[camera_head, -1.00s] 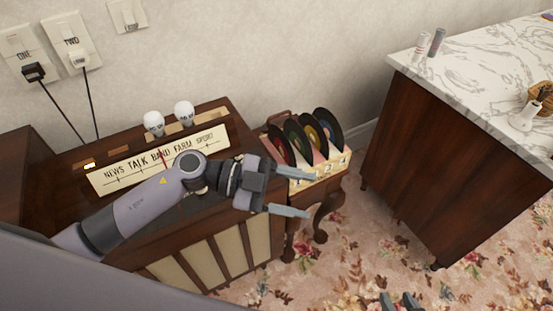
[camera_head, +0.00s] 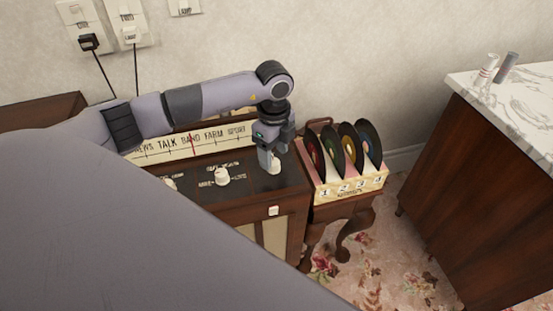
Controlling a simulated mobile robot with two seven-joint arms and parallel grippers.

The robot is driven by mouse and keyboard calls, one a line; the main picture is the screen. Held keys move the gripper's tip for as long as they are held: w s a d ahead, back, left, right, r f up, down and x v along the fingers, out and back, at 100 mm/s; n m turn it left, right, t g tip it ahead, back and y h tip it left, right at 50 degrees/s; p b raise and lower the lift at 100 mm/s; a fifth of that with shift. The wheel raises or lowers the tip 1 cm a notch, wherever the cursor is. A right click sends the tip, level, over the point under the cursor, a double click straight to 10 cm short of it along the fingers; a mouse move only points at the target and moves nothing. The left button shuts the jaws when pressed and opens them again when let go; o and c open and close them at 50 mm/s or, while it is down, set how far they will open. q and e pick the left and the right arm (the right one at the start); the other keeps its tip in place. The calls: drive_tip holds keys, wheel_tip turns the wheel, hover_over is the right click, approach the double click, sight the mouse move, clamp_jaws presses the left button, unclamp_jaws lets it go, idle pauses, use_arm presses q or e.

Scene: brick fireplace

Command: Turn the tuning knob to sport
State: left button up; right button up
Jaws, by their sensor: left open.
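The radio's dial strip (camera_head: 160,148) reads NEWS, TALK, BAND, FARM and SPORT from left to right. Its red needle (camera_head: 193,144) stands at BAND. On the dark panel below are a cream knob at the right (camera_head: 274,168), a middle cream knob (camera_head: 222,176) and a partly hidden left knob (camera_head: 170,183). The small labels are too blurred to tell which is for tuning. My left gripper (camera_head: 270,158) is open and points down at the right knob, with its fingers beside it; contact is unclear. My right gripper is out of view.
A crate of records (camera_head: 350,187) stands on a small table close to the radio's right. A cream switch (camera_head: 273,211) is on the radio's front edge. A marble-topped cabinet (camera_head: 505,105) stands at the right. My arm covers much of the left.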

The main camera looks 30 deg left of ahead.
sight(274, 162)
use_arm(q)
drive_tip(key=shift+f, duration=1.5)
drive_tip(key=c, duration=1)
drive_tip(key=shift+c, duration=0.2)
drive_tip(key=shift+m, duration=0.3)
